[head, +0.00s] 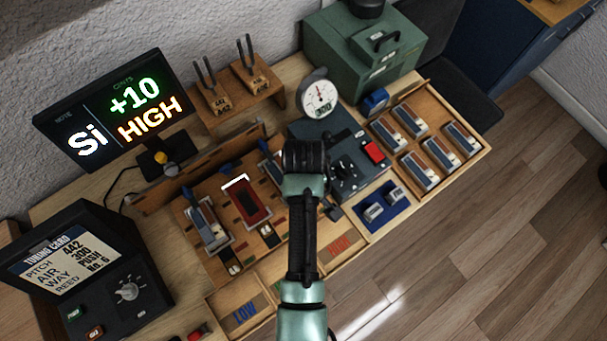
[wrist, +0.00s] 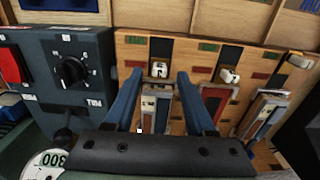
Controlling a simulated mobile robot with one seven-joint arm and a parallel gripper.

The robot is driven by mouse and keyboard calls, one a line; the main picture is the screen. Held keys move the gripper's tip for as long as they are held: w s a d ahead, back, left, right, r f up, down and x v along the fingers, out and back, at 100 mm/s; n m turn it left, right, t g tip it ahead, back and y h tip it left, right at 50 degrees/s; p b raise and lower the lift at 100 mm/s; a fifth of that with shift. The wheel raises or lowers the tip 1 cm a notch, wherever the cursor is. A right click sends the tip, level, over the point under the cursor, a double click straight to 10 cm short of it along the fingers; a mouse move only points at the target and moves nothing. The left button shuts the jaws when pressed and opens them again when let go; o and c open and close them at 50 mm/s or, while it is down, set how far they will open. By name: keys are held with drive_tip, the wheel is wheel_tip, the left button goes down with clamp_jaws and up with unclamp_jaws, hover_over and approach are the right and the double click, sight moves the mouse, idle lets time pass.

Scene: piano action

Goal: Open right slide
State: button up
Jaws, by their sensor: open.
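A wooden test board (head: 187,227) holds a row of bays with small white slide knobs at its front edge. In the wrist view, seen from the opposite side, the right slide's white knob (wrist: 159,69) sits in a dark slot, beyond a reed block (wrist: 155,112). My gripper (wrist: 160,78) is open, its blue fingers on either side of the knob in the picture, with nothing held. I cannot tell whether they touch it. The middle slide's knob (wrist: 229,75) is beside a red bay (wrist: 213,104). In the head view my gripper's wrist (head: 303,157) hides the right slide.
A dark control box (wrist: 68,75) with a knob and red button stands close beside the right bay. A gauge (head: 319,97) rises behind it. Front trays (head: 243,313) lie before the board. A display (head: 113,110) reads Si +10 HIGH. A reed tray (head: 483,153) is at right.

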drive_tip(key=shift+f, duration=1)
clamp_jaws()
idle(0.8)
